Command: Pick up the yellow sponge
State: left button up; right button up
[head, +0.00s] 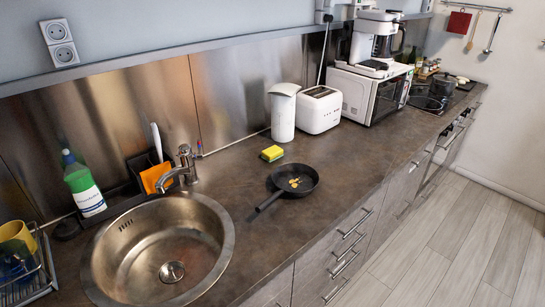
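The yellow sponge (272,153) lies on the dark countertop in the head view, just behind the frying pan. It is a small block with a yellow body and a green layer showing along its edge. Nothing covers it, and a small gap separates it from the pan's rim. Neither my left nor my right gripper is in view.
A black frying pan (295,180) with small yellowish pieces stands in front of the sponge, handle toward the sink (222,252). A faucet (186,165) rises left. Counter between faucet and sponge is clear.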

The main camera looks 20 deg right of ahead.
aim_at(271, 154)
jog(key=i+l+u, duration=0.15)
jog(key=l+u, duration=0.35)
jog(key=l, duration=0.25)
jog(key=l+u, duration=0.45)
jog(key=l, duration=0.3)
jog(key=k+l+u, duration=0.1)
jog(key=l+u, duration=0.4)
jog(key=l, duration=0.3)
